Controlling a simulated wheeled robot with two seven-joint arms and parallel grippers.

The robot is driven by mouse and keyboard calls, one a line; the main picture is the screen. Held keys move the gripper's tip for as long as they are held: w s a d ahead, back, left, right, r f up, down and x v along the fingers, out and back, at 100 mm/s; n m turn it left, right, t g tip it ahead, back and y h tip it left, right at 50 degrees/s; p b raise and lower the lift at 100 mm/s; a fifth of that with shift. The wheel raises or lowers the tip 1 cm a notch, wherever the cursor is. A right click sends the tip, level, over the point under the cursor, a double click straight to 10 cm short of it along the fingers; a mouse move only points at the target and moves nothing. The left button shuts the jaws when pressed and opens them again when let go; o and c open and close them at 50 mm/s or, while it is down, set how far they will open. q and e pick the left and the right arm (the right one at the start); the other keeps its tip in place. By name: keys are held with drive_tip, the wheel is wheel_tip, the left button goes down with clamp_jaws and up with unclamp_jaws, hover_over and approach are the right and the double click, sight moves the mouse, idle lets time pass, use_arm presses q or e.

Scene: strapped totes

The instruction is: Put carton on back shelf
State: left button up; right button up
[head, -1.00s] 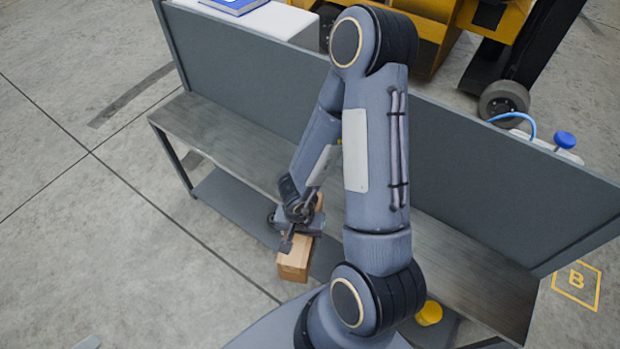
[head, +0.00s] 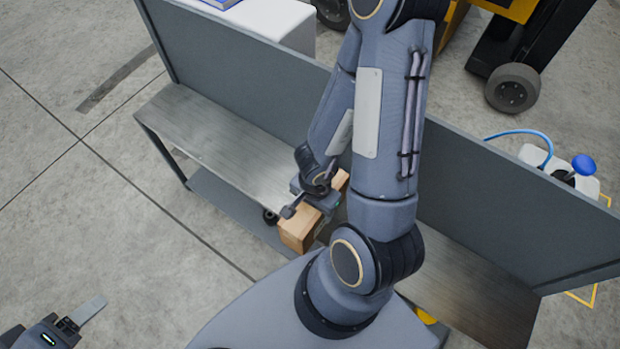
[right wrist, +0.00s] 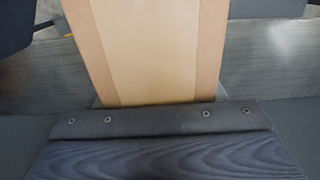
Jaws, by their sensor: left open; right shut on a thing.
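The brown carton (head: 299,234) is held in my right gripper (head: 316,200), in front of the grey bench in the head view. The right arm hides part of it. In the right wrist view the carton (right wrist: 155,50) fills the upper middle, with a paler band along its face, close against the gripper; the fingers do not show there. The bench has a long grey worktop (head: 215,140) and a lower shelf (head: 230,207). My left gripper (head: 80,318) is open and empty at the bottom left, over the floor, partly cut off by the frame.
A tall grey panel (head: 225,75) runs along the back of the bench. Behind it are a white block (head: 285,20) with a blue item, a yellow vehicle with a dark wheel (head: 512,88), and a white container with a blue cap (head: 583,165). The worktop's left part is clear.

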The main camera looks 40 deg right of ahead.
drive_tip(key=w+d+f, duration=0.2)
drive_tip(key=w+f, duration=0.1)
drive_tip(key=f, duration=0.1)
drive_tip(key=w+d+f, duration=0.3)
drive_tip(key=f, duration=0.1)
drive_tip(key=w+d+f, duration=0.3)
drive_tip(key=w+f, duration=0.1)
drive_tip(key=shift+d+f, duration=0.15)
drive_tip(key=shift+f, duration=0.2)
drive_tip(key=shift+p, duration=0.35)
drive_tip(key=o, duration=1.7)
